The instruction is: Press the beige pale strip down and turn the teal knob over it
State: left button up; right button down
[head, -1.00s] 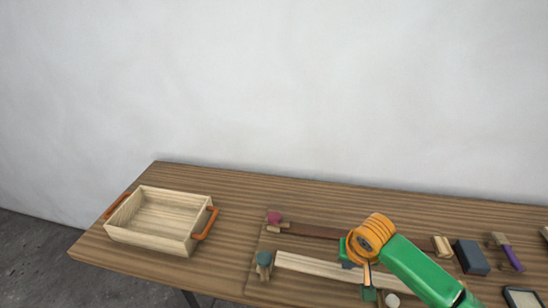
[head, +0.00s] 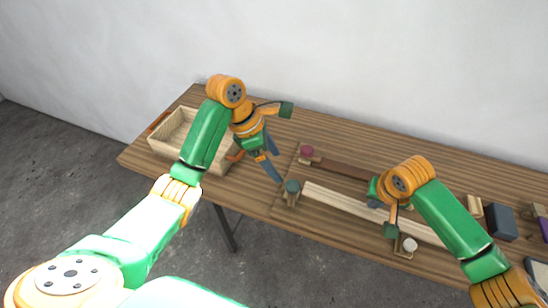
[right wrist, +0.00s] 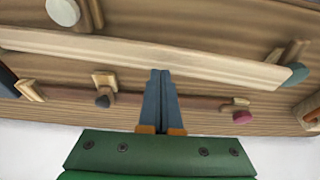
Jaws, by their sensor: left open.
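The beige pale strip (head: 345,204) lies along the wooden board, running toward the right; it also shows in the right wrist view (right wrist: 225,66). The teal knob (head: 292,186) stands on a small wooden turn-piece at the strip's left end in the head view; in the right wrist view the knob (right wrist: 295,73) is at the right end. I cannot tell whether the turn-piece overlaps the strip. My right gripper (right wrist: 162,73) is shut, its tips at the strip's edge; contact is unclear. My left gripper (head: 278,166) is open and empty, above and left of the teal knob.
A maroon knob (head: 307,152) and a brown strip (head: 345,168) lie behind the pale strip. A white knob (head: 410,244) is at its front right. A wooden tray (head: 172,128) with orange handles stands at left, partly behind my left arm. A dark block (head: 502,222) is at right.

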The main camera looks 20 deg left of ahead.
aim_at(291, 185)
pick_arm(q)
jog(key=x, duration=1.1)
jog(key=shift+w+f, duration=0.3)
grip_shut()
pick_arm(e)
jog(key=shift+f, duration=0.1)
